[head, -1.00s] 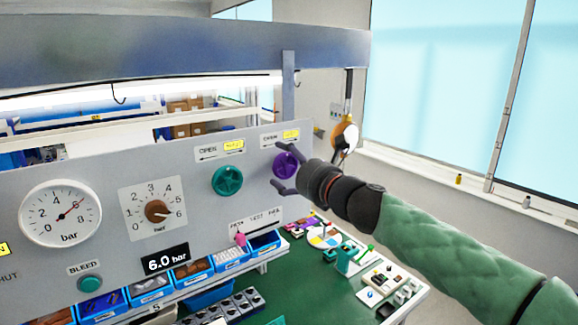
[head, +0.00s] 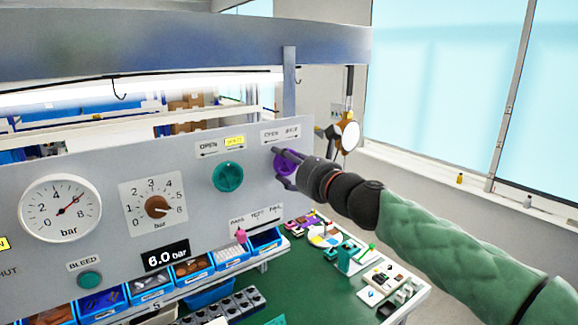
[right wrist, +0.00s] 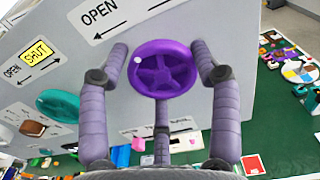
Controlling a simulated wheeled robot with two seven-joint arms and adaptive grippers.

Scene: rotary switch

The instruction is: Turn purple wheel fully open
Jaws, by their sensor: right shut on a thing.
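The purple wheel (head: 285,165) is a spoked handwheel at the right end of the grey panel, partly covered by my right gripper in the head view. In the right wrist view the purple wheel (right wrist: 163,68) has a white dot near its left rim. My right gripper (head: 279,166) is shut on the wheel. In the right wrist view its ribbed fingers stand on the left and right sides of the rim, with a third below. The OPEN and SHUT label (head: 280,133) above the wheel shows no yellow highlight. My left gripper is not in view.
A green wheel (head: 228,177) sits left of the purple one, with SHUT highlighted yellow above it. The panel also bears a gauge (head: 60,209), a brown knob (head: 157,207) and a 6.0 bar display (head: 166,254). Blue bins (head: 190,270) stand below, above a green bench.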

